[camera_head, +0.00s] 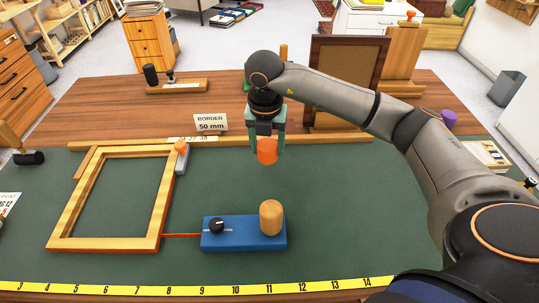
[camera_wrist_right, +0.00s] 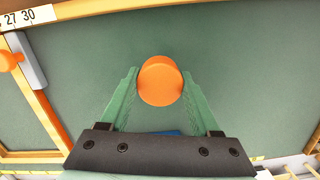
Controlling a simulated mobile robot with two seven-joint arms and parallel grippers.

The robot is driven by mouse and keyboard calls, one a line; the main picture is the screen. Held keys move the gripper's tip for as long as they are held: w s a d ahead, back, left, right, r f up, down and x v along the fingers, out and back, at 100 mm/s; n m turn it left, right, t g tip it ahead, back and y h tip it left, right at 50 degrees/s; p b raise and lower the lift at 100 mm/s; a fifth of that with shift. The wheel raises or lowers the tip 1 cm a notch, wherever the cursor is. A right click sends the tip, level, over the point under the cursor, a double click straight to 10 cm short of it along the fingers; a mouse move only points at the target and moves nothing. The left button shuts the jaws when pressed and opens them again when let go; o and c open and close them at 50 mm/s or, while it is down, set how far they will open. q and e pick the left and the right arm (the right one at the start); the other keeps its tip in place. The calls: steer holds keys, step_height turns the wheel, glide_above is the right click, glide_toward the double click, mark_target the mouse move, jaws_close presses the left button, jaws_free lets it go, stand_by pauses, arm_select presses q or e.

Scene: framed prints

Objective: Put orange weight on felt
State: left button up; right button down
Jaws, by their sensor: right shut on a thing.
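The orange weight (camera_head: 267,151) is between the fingers of my right gripper (camera_head: 267,146), which is shut on it. In the right wrist view, the weight (camera_wrist_right: 160,81) shows as a round orange top between the green fingertips (camera_wrist_right: 160,85). The green felt (camera_head: 330,215) covers the front part of the table and lies below the weight. The weight appears held above the felt; the exact gap is hard to tell. My left gripper is not in view.
A wooden frame (camera_head: 62,214) lies on the felt at left, with an orange-knobbed grey block (camera_head: 181,160) at its corner. A blue block (camera_head: 243,241) with a wooden knob stands in front. A yellow ruler (camera_head: 200,290) lines the front edge. Felt right of the blue block is clear.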

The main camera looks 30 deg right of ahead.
mark_target(269, 157)
steer(key=shift+w+d+f, duration=0.1)
steer(key=shift+d+f, duration=0.05)
steer(key=shift+d, duration=0.05)
steer(key=shift+w+d+f, duration=0.1)
steer(key=shift+f, duration=0.85)
steer(key=shift+w+d+f, duration=0.1)
steer(key=shift+f, duration=0.8)
steer(key=shift+f, duration=0.15)
steer(key=shift+c, duration=0.6)
jaws_free()
steer(key=shift+s, duration=0.1)
steer(key=r, duration=0.8)
steer(key=s+a+r, duration=0.1)
steer(key=r, duration=0.3)
steer(key=shift+r, duration=0.1)
